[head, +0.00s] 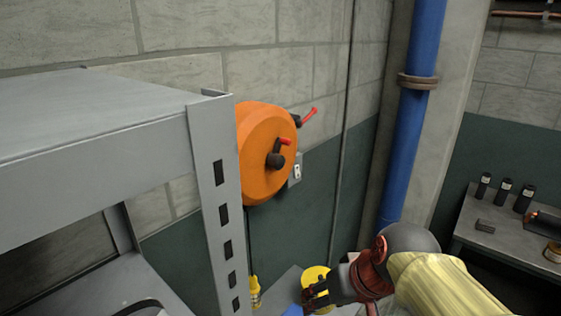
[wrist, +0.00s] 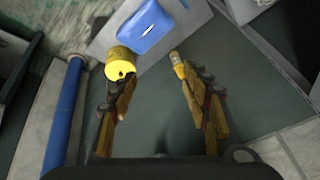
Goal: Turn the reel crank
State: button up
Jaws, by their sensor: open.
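An orange reel (head: 258,150) is mounted on the block wall, partly hidden behind a grey shelf post. Its crank (head: 279,154) shows on the front face, with a dark hub and a small red grip. A red-handled lever (head: 306,115) sticks out at the reel's upper right; I cannot tell whether it belongs to the reel. My gripper (head: 312,291) is low in the head view, below and to the right of the reel and apart from it. In the wrist view my gripper (wrist: 150,92) has its fingers spread with nothing between them. The reel is not in the wrist view.
A grey shelf (head: 212,190) stands at left. A yellow cylinder (head: 316,273) and a small yellow bottle (head: 255,291) are low near my gripper. A blue case (wrist: 145,26) shows in the wrist view. A blue pipe (head: 414,120) runs upright at right, before a bench (head: 480,235).

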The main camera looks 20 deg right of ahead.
jog(key=w+d+r+n+t+y+p, duration=0.2)
jog(key=w+r+t+y, duration=0.1)
jog(key=w+r, duration=0.8)
jog(key=n+t+y, duration=0.3)
jog(key=n, duration=0.3)
send_near(281, 162)
jog(key=x, duration=0.9)
jog(key=shift+w+a+f, duration=0.15)
jog(key=shift+w, duration=0.15)
jog(key=c, duration=0.3)
jog(key=c, duration=0.8)
jog(key=shift+c, duration=0.2)
